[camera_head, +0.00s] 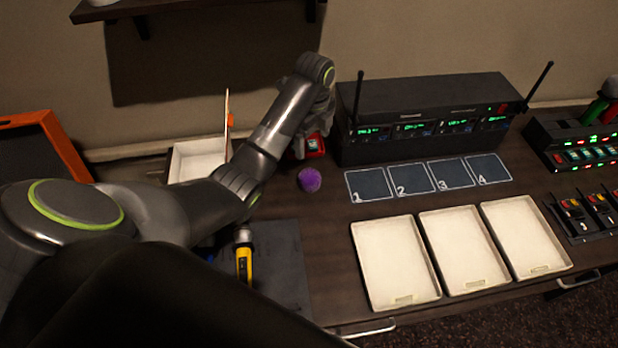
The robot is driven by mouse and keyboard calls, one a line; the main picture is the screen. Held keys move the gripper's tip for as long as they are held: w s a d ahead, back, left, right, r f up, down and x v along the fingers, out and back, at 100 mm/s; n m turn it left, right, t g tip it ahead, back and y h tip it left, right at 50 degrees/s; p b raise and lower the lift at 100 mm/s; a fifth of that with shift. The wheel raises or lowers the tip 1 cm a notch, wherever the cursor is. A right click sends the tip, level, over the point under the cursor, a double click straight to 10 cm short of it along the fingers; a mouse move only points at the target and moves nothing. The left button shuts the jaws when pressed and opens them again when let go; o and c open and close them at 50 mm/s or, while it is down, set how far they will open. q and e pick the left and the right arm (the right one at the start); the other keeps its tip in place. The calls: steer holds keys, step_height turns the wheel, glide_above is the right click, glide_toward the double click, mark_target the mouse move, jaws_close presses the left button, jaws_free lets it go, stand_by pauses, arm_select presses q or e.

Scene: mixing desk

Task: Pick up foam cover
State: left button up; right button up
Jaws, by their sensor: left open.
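The foam cover (310,180) is a small round purple piece lying on the dark desk, left of the numbered squares. My left arm reaches in from the left and bends down behind it. My left gripper (304,148) is open, just above and beyond the foam cover in the picture, apart from it. Its fingers are partly hidden by the arm and hard to make out in the dark. My right gripper is not in view.
A black receiver rack (430,118) stands right of the gripper. A red device (314,145) sits close to it. Three cream trays (398,262) lie at front right. A yellow-banded microphone (243,262) lies on a dark mat (285,270). A white box (190,160) stands behind my arm.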

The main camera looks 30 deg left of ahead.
mark_target(311, 173)
arm_select(q)
step_height(311, 173, down, 10)
steer(key=shift+r, duration=0.25)
steer(key=shift+f, duration=0.5)
steer(key=f, duration=0.1)
steer(key=s+f, duration=0.1)
steer(key=f, duration=0.1)
steer(key=shift+f+p, duration=0.2)
steer(key=shift+p, duration=0.15)
steer(key=shift+f, duration=0.75)
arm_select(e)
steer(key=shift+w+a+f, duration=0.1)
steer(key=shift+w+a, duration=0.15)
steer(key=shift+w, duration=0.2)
arm_select(q)
steer(key=shift+c, duration=1)
steer(key=c, duration=0.8)
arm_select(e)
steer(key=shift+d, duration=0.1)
